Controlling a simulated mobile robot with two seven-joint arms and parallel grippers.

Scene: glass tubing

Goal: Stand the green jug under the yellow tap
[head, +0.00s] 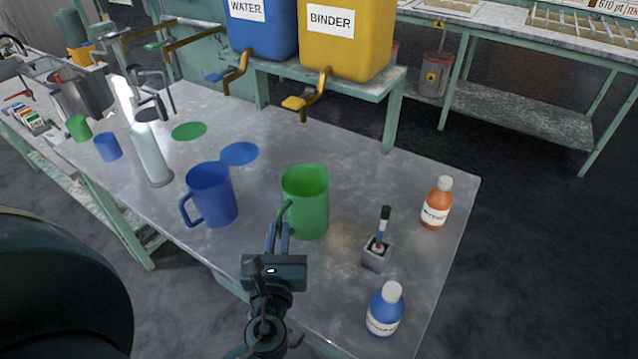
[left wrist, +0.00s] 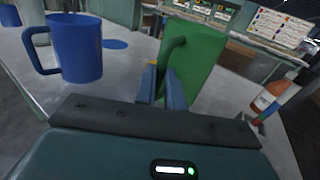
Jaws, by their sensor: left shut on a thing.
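The green jug (head: 313,208) is upright at the middle of the metal bench, its handle towards me. My left gripper (head: 279,232) is shut on the handle; the left wrist view shows the fingers (left wrist: 163,88) at the handle of the green jug (left wrist: 195,65). I cannot tell whether the jug's base touches the bench. The yellow tap (head: 312,93) sticks out from the yellow BINDER tank (head: 345,45), behind the jug. The space below its spout is clear. My right gripper is not in view.
A blue jug (head: 212,193) stands left of the green jug. Blue (head: 239,153) and green (head: 189,131) discs lie behind. A pen holder (head: 376,256), orange bottle (head: 436,203) and blue bottle (head: 385,309) stand to the right. The blue WATER tank (head: 262,35) adjoins the yellow one.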

